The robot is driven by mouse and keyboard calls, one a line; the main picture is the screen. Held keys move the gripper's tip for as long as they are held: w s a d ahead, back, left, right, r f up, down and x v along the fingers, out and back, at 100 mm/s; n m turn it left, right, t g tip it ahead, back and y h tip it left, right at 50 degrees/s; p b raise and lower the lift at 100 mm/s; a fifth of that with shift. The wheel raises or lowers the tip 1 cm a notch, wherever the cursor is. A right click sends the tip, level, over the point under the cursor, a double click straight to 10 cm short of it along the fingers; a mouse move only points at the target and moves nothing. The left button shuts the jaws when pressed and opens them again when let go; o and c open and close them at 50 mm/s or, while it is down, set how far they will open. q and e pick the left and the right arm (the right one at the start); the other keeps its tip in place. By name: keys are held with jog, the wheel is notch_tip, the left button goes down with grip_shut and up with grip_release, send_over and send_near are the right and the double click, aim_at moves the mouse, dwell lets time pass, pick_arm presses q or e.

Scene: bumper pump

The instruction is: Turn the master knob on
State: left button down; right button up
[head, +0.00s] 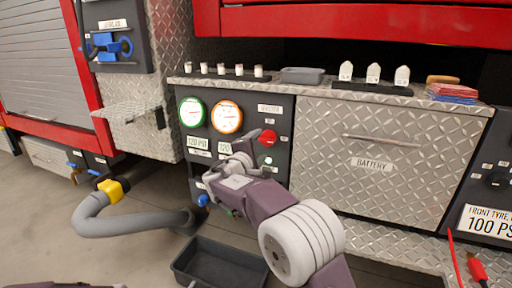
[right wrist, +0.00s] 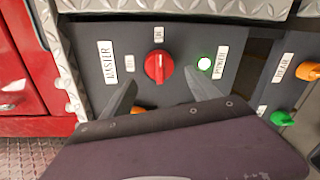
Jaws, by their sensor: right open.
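The red master knob (head: 268,138) is on the dark gauge panel below the MASTER label. In the right wrist view the knob (right wrist: 159,67) lies ahead of and between my right gripper's fingertips (right wrist: 162,80). Its pale mark runs up and down in that view, in line with a small label (right wrist: 158,35) too small to read surely. The MASTER label (right wrist: 107,62) is left of it there. My right gripper (head: 252,155) is open and empty, close in front of the panel. I cannot tell whether a finger touches the knob. My left gripper is out of view.
A lit green indicator (right wrist: 204,61) sits beside the knob, close to one finger. Two round gauges (head: 227,116) are left of the knob. A BATTERY drawer (head: 385,150) is to the right. A grey hose (head: 135,222) and a dark bin (head: 220,262) are below.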

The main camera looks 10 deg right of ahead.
jog(key=v, duration=0.4)
jog(key=shift+p, duration=0.4)
jog(key=shift+f, duration=0.1)
